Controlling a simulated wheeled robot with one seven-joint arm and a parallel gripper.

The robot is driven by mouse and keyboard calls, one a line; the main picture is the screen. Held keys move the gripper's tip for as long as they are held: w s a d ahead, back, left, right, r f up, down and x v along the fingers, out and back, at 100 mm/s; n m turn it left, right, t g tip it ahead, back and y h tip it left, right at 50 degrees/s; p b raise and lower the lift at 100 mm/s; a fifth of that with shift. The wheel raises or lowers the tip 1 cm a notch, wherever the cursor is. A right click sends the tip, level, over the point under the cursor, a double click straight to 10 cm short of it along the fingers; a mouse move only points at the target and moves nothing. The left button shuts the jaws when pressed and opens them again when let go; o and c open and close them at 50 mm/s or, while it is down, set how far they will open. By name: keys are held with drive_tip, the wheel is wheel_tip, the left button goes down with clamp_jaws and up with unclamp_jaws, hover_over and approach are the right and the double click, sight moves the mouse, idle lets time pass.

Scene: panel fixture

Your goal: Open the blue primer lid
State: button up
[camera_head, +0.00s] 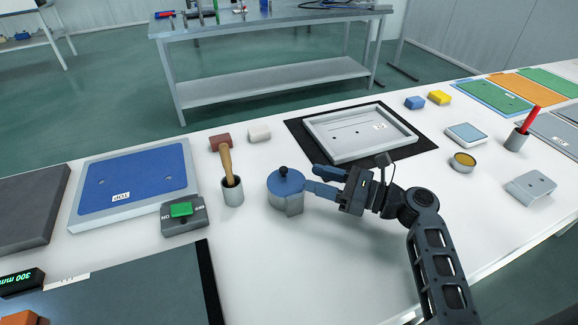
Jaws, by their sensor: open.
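The blue primer lid (284,183) sits on a grey cylindrical pot (290,204) near the middle of the white table. A dark round knob (283,171) stands on top of the lid. The lid looks level and closed on the pot. My gripper (312,189) reaches in from the right, with its blue fingers pointing left at the lid's right edge. The fingers are open. Whether they touch the lid or pot cannot be told from this view.
A grey cup (232,192) with a wooden-handled tool stands just left of the pot. A grey switch box (184,217) and a blue panel (135,181) lie farther left. A white-framed tray (360,134) on a black mat lies behind my gripper. The table in front of the pot is clear.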

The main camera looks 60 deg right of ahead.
sight(287, 170)
drive_tip(key=w, duration=0.3)
drive_tip(key=w+a, duration=0.1)
drive_tip(key=w, duration=0.2)
drive_tip(key=shift+w+a+p, duration=0.15)
drive_tip(key=shift+w+p, duration=0.1)
drive_tip(key=shift+p, duration=0.05)
drive_tip(key=shift+c, duration=0.3)
clamp_jaws()
